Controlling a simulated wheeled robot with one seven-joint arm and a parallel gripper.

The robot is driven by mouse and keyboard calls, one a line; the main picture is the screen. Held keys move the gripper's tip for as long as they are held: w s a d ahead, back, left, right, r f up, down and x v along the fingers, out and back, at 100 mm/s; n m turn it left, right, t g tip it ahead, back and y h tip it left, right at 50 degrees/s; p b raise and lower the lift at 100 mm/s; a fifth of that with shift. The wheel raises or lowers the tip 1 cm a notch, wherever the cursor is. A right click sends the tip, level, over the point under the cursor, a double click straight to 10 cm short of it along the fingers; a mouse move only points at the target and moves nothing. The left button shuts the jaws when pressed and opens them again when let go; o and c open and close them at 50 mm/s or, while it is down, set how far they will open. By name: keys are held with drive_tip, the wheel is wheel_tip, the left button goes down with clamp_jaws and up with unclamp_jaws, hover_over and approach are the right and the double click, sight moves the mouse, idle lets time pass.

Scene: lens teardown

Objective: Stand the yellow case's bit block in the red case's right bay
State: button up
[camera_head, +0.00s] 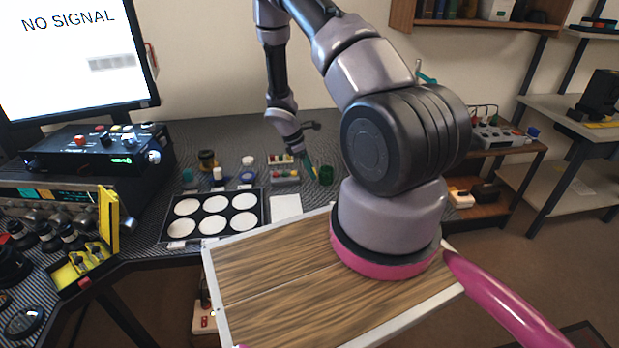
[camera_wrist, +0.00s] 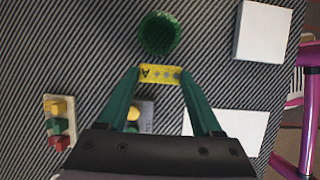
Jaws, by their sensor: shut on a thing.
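My gripper (camera_head: 311,168) reaches down over the back of the striped bench; its green fingers also show in the wrist view (camera_wrist: 160,77). They are shut on a small yellow block (camera_wrist: 160,73) marked with a letter A and several dark dots. The block lies across the fingertips; whether it touches the bench I cannot tell. The yellow case (camera_head: 84,267) stands open at the left of the head view, its lid (camera_head: 108,222) upright, with yellow and dark pieces inside. I cannot make out the red case or its right bay in either view.
A holder with coloured blocks (camera_wrist: 58,122) is at left, and a white sheet (camera_wrist: 240,132) lies at right. A tray of white discs (camera_head: 265,212) lies on the bench. A dark control box (camera_head: 95,150) stands at left.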

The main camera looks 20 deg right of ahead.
sight(313, 184)
drive_tip(key=shift+f, duration=1.9)
drive_tip(key=shift+f, duration=0.1)
drive_tip(key=o, duration=1.4)
drive_tip(key=shift+c, duration=0.2)
